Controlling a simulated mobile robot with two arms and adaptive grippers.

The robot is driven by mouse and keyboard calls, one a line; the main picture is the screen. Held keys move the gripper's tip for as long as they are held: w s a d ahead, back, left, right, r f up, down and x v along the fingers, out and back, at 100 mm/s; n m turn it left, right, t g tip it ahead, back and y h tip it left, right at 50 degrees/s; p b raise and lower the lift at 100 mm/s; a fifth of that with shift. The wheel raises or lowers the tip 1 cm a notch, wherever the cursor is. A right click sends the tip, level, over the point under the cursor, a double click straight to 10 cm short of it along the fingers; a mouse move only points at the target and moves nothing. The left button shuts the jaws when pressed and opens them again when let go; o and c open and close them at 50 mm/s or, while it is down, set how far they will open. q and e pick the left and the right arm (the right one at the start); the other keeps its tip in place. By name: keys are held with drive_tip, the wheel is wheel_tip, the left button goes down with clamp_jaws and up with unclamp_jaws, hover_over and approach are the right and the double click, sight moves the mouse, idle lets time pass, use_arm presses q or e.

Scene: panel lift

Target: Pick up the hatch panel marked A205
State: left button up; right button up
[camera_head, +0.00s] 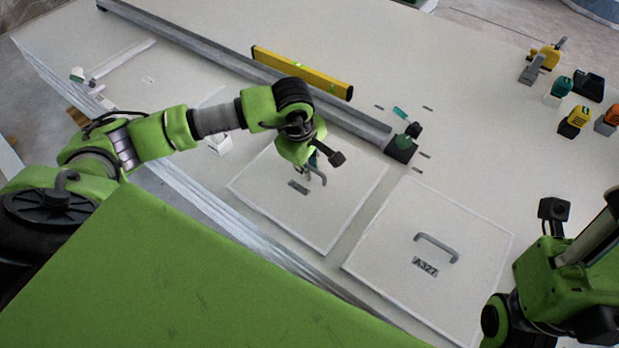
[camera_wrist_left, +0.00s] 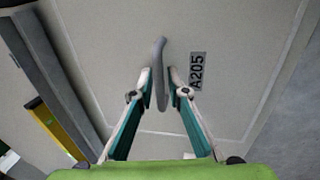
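The hatch panel marked A205 (camera_head: 340,205) is a pale, flat square lying on the large board, with a grey bar handle (camera_head: 320,176) and a dark label. In the left wrist view its label (camera_wrist_left: 197,71) reads A205, and the handle (camera_wrist_left: 160,55) stands between my fingers. My left gripper (camera_wrist_left: 161,76) is at the handle, one finger on each side, with a narrow gap between the tips. I cannot tell whether the fingers press on the handle. In the head view the left wrist partly hides the handle. My right arm is at the lower right; its fingers do not show.
A second panel marked A327 (camera_head: 450,225), with its own handle, lies to the right. A grey rail (camera_head: 210,55) and a yellow level (camera_head: 300,72) lie behind. A green-and-black tool (camera_head: 402,145) stands near the rail's end. Several tools stand at the far right.

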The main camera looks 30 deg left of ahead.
use_arm(q)
clamp_jaws()
drive_tip(key=shift+w+r, duration=0.1)
drive_tip(key=shift+r, duration=0.05)
